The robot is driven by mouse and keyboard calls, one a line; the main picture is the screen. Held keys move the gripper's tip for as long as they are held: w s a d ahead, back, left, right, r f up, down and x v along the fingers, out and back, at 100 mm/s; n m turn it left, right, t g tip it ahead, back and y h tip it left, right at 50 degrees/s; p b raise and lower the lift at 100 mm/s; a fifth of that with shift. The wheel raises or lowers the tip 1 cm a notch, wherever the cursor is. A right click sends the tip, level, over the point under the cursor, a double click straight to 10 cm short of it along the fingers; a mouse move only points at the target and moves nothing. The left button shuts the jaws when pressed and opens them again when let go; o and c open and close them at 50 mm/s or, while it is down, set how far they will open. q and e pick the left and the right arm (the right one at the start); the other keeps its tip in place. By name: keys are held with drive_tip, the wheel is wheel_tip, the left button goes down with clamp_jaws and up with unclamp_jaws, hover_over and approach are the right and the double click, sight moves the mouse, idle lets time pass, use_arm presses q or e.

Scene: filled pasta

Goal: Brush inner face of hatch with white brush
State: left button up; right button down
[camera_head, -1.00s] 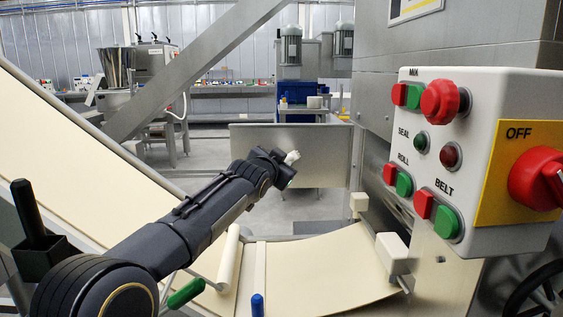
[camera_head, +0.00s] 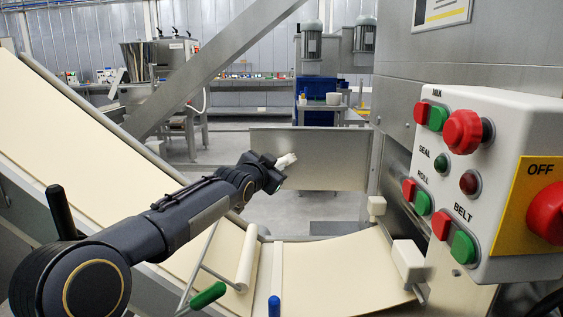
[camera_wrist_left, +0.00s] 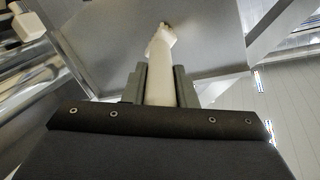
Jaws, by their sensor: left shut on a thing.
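The hatch (camera_head: 325,165) is a flat grey metal panel standing open in the middle of the head view; it also fills the upper part of the left wrist view (camera_wrist_left: 205,50). My left gripper (camera_head: 270,170) is in front of the panel's left part. It is shut on the white brush (camera_head: 287,161), whose head points toward the panel. In the left wrist view the brush (camera_wrist_left: 160,75) sticks out between the two fingers (camera_wrist_left: 160,88). I cannot tell whether its tip touches the panel. My right gripper is not in view.
A white control box (camera_head: 500,180) with red and green buttons stands close on the right. A cream dough belt (camera_head: 330,265) runs below, with a roller (camera_head: 246,258) and two handles, green (camera_head: 208,295) and blue (camera_head: 274,306). A diagonal metal beam (camera_head: 205,75) crosses behind my arm.

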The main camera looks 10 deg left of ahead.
use_arm(q)
drive_tip(key=shift+a+f+b, duration=0.2)
drive_tip(key=shift+f+b, duration=0.7)
drive_tip(key=shift+w+d+b, duration=0.6)
drive_tip(key=shift+d+b, duration=0.9)
drive_tip(key=shift+d, duration=2.1)
drive_tip(key=s+a+f+p, duration=0.1)
drive_tip(key=a+p, duration=0.1)
drive_tip(key=a, duration=0.5)
drive_tip(key=shift+s+f, duration=0.15)
